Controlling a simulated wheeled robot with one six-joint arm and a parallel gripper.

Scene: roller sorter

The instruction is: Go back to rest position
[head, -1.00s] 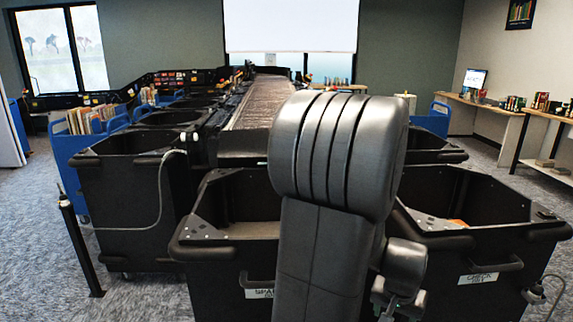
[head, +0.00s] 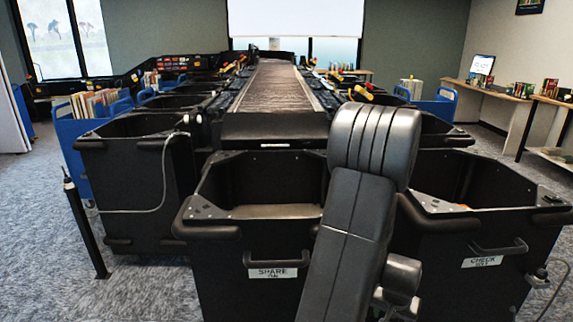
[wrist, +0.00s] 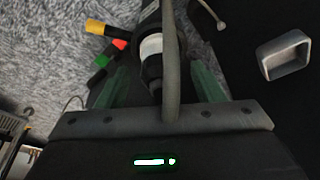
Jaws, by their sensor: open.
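My gripper (wrist: 160,82) shows in the wrist view with its two greenish fingers spread apart. A dark cylinder with a white band (wrist: 151,46) and a grey cable-like strip show between or beyond the fingers; I cannot tell what they belong to or how far off they are. I see nothing clamped. In the head view my arm rises from the bottom, right of centre, in front of two black bins; my gripper's fingers are not visible there.
A black post (head: 85,225) stands at left. A blue cart (head: 72,150) holds books. Carpet (head: 40,250) is free at far left.

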